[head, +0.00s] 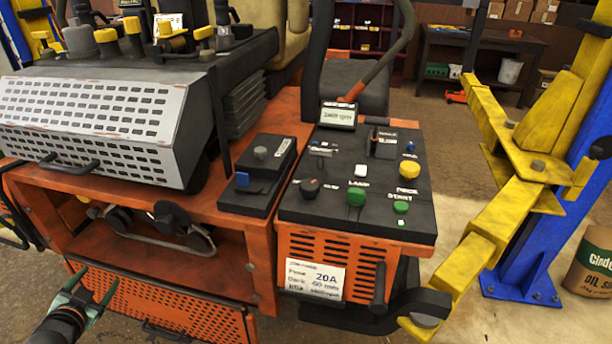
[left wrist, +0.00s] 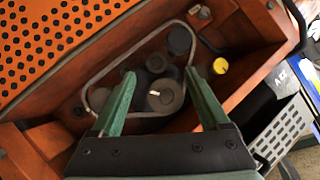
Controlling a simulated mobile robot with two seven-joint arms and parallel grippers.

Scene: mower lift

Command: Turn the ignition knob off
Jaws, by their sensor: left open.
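The mower's black control panel (head: 355,190) is in the middle of the head view. A dark rotary knob (head: 310,187) sits at its front left, left of a green button (head: 356,195). A grey knob (head: 260,152) is on a smaller black box to the left. The labels are too small to tell surely which knob is the ignition. My left gripper (head: 97,283) is open and empty at the lower left, well away from both knobs. In the left wrist view its green fingers (left wrist: 160,78) stand apart over an open bay with pulleys and a belt.
A grey perforated cover (head: 90,120) rises left of the panel. The orange body (head: 180,265) has an open bay and perforated front. A yellow lift arm (head: 490,230) and blue post (head: 545,240) stand at the right. A drum (head: 590,265) is at the right edge.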

